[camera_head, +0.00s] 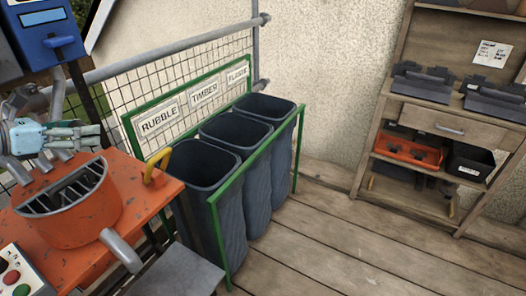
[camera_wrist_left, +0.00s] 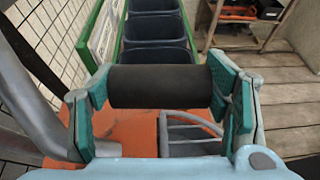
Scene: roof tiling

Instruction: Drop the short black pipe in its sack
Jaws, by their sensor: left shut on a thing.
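In the left wrist view, the short black pipe (camera_wrist_left: 158,86) lies crosswise between the teal fingertips of my left gripper (camera_wrist_left: 160,88), which is shut on it. In the head view, my left gripper (camera_head: 78,137) is at the left, above the orange machine; I cannot make out the pipe there. Three dark grey sacks stand in a green frame, open at the top: the rubble sack (camera_head: 222,225) nearest, the timber sack (camera_head: 256,185) in the middle, and the plastic sack (camera_head: 283,155) farthest. The gripper is apart from them, to their left. My right gripper is not in view.
The orange machine (camera_head: 75,217) with a barred round hopper and a yellow handle (camera_head: 157,166) stands left of the sacks. Wire mesh and a grey rail (camera_head: 170,52) run behind them. A wooden shelf unit (camera_head: 366,150) stands at the right. The plank floor between is clear.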

